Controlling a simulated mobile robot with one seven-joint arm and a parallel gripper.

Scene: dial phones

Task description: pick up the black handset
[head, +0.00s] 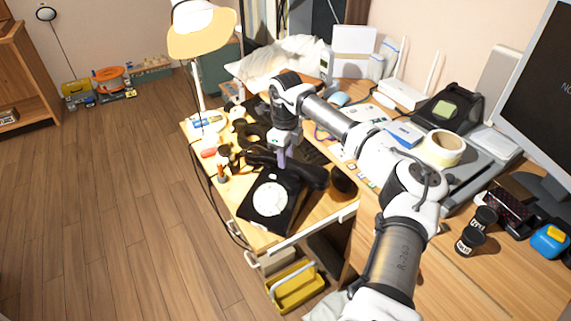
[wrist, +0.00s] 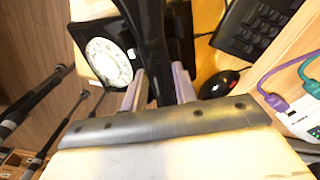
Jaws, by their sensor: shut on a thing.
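The black handset (head: 308,174) lies crosswise behind the white dial of the black phone (head: 259,220) on the wooden desk. My gripper (head: 283,160) reaches down onto the handset's middle. In the wrist view the handset (wrist: 152,35) runs between the two fingers of my gripper (wrist: 160,90), which are shut on it. The phone's white dial (wrist: 108,62) shows left of the handset there. I cannot tell whether the handset touches its cradle or is a little above it.
A black mouse (head: 343,181) is just right of the handset; a keyboard (wrist: 255,25) is close by. A lamp (head: 201,35) and small tools stand left. A yellow bin (head: 294,290) is below the desk's front. My arm spans the right side.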

